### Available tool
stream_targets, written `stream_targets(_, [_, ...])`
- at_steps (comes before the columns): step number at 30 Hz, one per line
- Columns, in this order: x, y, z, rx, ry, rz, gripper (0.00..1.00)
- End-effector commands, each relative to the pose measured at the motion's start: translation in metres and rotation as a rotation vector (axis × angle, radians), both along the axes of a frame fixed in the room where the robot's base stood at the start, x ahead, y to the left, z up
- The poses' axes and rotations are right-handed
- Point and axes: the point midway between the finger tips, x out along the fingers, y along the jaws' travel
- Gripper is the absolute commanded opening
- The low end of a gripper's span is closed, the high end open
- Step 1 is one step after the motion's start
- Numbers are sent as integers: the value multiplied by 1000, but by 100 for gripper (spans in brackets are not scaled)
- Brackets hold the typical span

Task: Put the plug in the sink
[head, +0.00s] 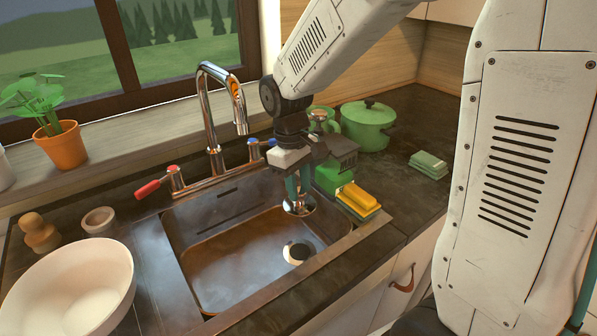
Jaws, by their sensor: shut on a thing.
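The sink (205,245) is a dark metal basin set in the counter, with brownish water or a reflective brown floor. A pale ring with a dark hole, which looks like the drain (297,252), is at its right front part. My gripper (294,192) points down over the back right of the sink, with teal fingers. It is shut on a small shiny round piece that looks like the plug (299,208). The plug is behind the drain in the picture, apart from it. The fingers hide part of it, and its exact height above the basin is hard to tell.
A chrome faucet (206,110) with red and blue handles (148,188) stands behind the sink. A yellow sponge (358,197) and a green block (333,177) sit close right of my gripper. A green pot (368,125) is at the back right, a white bowl (75,285) front left.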

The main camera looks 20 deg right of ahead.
Motion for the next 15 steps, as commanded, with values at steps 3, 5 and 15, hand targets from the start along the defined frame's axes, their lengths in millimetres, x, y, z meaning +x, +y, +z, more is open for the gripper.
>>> stream_targets(3, [0,0,-15,0,2,0,0])
stream_targets(5, [0,0,-22,0,3,0,0])
stream_targets(15, [0,0,-63,0,2,1,0])
